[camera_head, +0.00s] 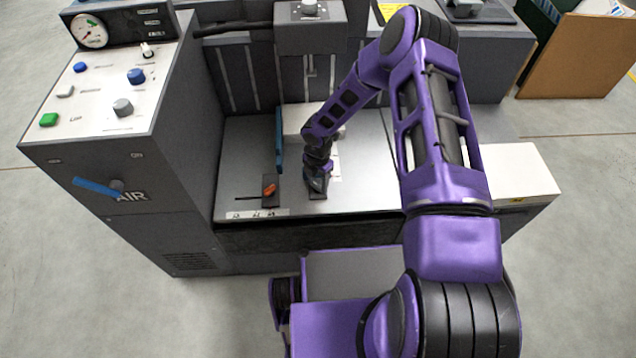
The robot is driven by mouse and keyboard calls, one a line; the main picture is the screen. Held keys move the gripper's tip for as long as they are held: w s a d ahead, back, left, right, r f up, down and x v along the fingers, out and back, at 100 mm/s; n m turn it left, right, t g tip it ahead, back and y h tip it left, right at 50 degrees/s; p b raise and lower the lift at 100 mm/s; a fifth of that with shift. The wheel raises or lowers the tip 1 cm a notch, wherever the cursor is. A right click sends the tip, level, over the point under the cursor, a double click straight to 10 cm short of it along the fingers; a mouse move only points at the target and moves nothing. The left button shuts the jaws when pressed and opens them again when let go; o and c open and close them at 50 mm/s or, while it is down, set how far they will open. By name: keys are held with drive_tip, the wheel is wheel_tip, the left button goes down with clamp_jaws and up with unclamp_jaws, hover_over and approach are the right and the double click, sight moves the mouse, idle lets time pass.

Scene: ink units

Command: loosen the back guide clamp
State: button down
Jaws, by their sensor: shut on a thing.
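My gripper (318,186) reaches down to the grey bed of the machine (365,185), near its front edge. It is shut on a small part at a dark block (317,195), which looks like the back guide clamp. The jaws cover the part, so its handle and angle are hidden. To the left, an orange lever (269,189) sits on a similar dark block beside a slot. My gripper is apart from that lever. An upright blue guide plate (280,143) stands behind the orange lever.
A white block (300,117) lies behind my gripper, partly hidden by my arm. The control cabinet (95,100) with knobs, buttons, a gauge and a blue-handled valve (97,187) stands at left. A white ledge (515,172) is at right. Floor at left is clear.

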sight(318, 185)
drive_tip(key=c, duration=0.6)
unclamp_jaws()
wheel_tip(318, 185, up, 17)
drive_tip(key=p, duration=0.3)
drive_tip(key=shift+r, duration=0.2)
